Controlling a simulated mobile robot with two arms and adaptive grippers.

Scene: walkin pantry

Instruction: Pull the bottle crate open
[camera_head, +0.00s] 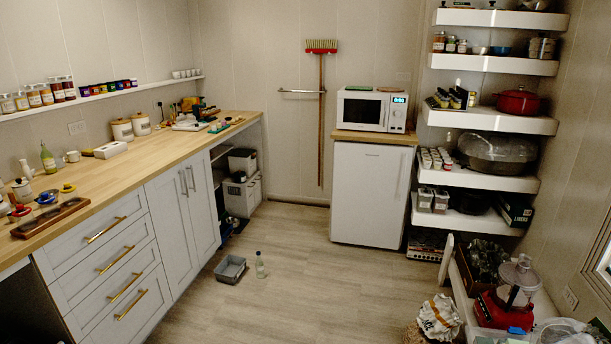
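A crate with dark bottle-like items (486,257) sits on the low right-hand shelf, behind the red food processor. I cannot tell for sure that this is the bottle crate, since its contents are dark and small. A small grey open bin (230,268) stands on the floor at the left, with a clear bottle (260,265) upright beside it. Neither of my grippers shows in the head view.
A red food processor (508,295) and a paper sack (439,318) stand at the lower right. Drawers and cabinets (112,265) line the left. A white fridge (369,196) stands at the back. The middle floor (330,285) is clear.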

